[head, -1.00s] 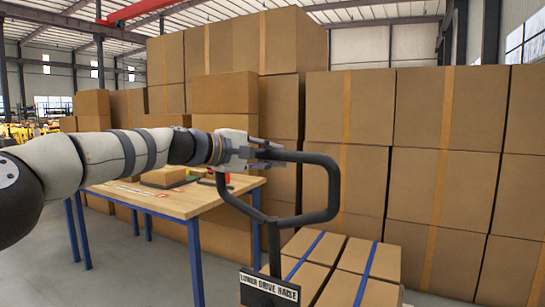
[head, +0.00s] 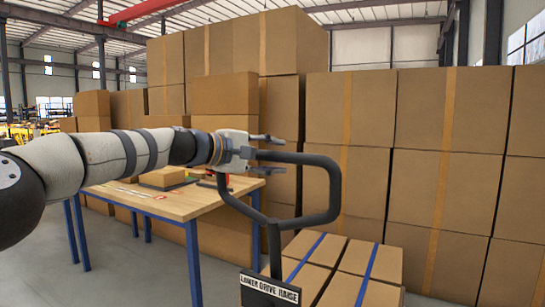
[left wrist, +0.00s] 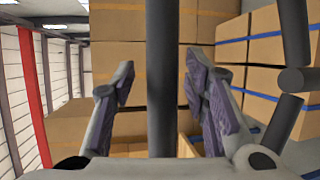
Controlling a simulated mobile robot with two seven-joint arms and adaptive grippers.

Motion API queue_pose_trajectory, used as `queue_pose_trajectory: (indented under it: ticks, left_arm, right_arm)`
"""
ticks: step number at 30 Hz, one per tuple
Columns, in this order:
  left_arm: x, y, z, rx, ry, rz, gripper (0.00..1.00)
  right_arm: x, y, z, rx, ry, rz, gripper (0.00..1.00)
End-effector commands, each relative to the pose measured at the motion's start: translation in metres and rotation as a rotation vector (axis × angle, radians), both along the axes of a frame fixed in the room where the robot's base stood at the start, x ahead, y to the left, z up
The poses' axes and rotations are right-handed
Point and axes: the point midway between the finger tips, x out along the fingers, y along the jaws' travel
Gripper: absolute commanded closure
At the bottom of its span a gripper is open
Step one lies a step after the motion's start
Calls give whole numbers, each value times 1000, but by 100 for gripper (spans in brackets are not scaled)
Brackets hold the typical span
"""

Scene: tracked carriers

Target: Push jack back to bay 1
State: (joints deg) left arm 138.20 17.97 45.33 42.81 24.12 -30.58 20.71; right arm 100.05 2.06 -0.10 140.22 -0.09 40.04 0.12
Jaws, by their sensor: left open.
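The jack's black loop handle (head: 334,190) rises in the middle of the head view, with a dark sign (head: 270,289) on its post. Strapped cartons (head: 340,262) sit behind the sign, low in the picture; the jack's forks and wheels are out of view. My left gripper (head: 281,154) is open at the handle's upper bar. In the left wrist view, a dark bar (left wrist: 162,110) of the handle runs between the two spread fingers (left wrist: 160,78), with gaps on both sides. My right gripper does not show. No bay marking is readable.
A wooden table (head: 180,207) with blue legs stands behind my left arm, carrying a small carton (head: 163,178) and a red item. Tall carton stacks (head: 350,110) fill the back and right. Bare grey floor (head: 120,275) shows at the lower left.

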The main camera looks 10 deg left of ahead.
Motion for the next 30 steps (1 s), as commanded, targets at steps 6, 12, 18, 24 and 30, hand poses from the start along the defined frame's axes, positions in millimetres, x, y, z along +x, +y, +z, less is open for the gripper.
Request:
queue_pose_trajectory:
  ticks: [6,12,18,24,30]
  left_arm:
    - [-5,6,1,1,1,0,59]
    - [-38,36,10,-2,-1,-1,59]
    - [-74,68,19,-1,-1,0,59]
    - [-87,80,21,0,0,0,59]
    - [-87,80,21,0,0,0,59]
  right_arm:
    - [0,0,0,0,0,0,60]
    - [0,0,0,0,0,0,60]
    - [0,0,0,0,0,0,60]
    - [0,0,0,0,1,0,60]
    - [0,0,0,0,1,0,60]
